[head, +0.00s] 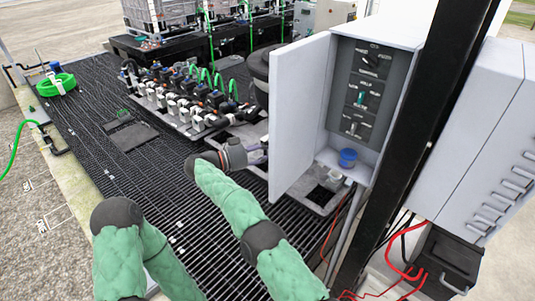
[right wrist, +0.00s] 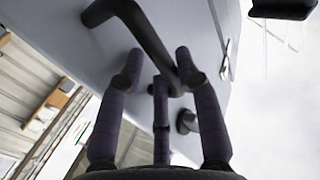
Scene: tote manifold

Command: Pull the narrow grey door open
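The narrow grey door (head: 299,120) of the upright cabinet (head: 395,32) stands swung wide open, its outer face turned toward the left. The door's outer face (right wrist: 75,45) fills much of the right wrist view, with a dark bent handle (right wrist: 150,38) on it. My right gripper (head: 258,152) is at the door's outer side in the head view, partly hidden. In the wrist view its fingers (right wrist: 159,62) curl in around the handle and look to be against it. My left arm shows at the lower left, but its gripper is out of view.
Inside the cabinet is a panel (head: 367,92) with several switches, and a blue-capped item (head: 347,158) stands below it. A dark post (head: 415,140) and another grey cabinet (head: 470,130) are on the right. A valve manifold (head: 185,95) stands behind on dark grating (head: 85,85).

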